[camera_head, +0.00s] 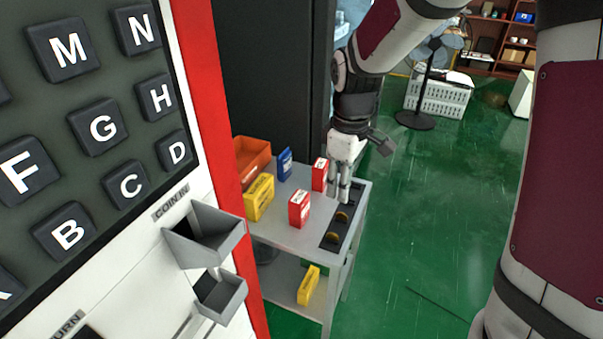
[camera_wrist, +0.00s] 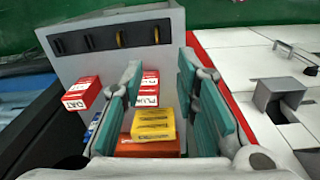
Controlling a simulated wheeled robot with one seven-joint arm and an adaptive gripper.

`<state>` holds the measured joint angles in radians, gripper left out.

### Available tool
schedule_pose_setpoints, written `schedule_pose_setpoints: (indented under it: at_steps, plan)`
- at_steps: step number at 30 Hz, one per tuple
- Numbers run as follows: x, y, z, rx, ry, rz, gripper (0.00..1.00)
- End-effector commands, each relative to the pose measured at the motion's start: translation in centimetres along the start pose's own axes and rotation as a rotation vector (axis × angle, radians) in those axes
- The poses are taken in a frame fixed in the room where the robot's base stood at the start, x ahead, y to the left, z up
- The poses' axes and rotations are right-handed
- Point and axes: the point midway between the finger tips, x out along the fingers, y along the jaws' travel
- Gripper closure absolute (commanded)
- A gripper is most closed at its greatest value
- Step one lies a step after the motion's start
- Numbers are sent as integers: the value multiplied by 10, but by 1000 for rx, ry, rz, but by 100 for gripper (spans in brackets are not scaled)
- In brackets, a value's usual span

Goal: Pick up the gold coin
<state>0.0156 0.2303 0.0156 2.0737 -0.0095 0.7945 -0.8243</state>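Two gold coins stand on edge in the dark slotted strip (camera_head: 348,208) along the right side of a grey cart top; one coin (camera_head: 341,217) is farther back and the other coin (camera_head: 332,238) is nearer the front. In the wrist view the coins (camera_wrist: 121,39) (camera_wrist: 156,34) show as thin gold bars at the top, beyond my fingertips. My gripper (camera_head: 344,190) points down above the far part of the strip, behind both coins in the head view. In the wrist view its teal fingers (camera_wrist: 160,75) are apart, with nothing held between them.
Red boxes (camera_head: 299,208) (camera_head: 320,174), a yellow box (camera_head: 259,197), a blue box (camera_head: 285,164) and an orange bin (camera_head: 252,158) crowd the cart top left of the strip. The vending machine's coin inlet (camera_head: 204,234) is at left. Green floor (camera_head: 430,230) right of the cart is open.

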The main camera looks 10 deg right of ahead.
Motion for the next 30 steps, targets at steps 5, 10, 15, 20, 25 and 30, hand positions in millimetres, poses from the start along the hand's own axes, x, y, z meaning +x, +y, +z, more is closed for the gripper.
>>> schedule_pose_setpoints:
  at_steps: [5, 10, 15, 20, 25, 30]
  plan:
    - [33, 13, -12, -88, -21, -29, 72]
    - [51, 15, -15, -114, -26, -38, 72]
    - [81, 14, -14, -114, -28, -39, 72]
    - [110, 12, -13, -114, -28, -40, 72]
    - [125, 12, -13, -113, -25, -36, 72]
    - [137, 10, -12, -113, -27, -38, 72]
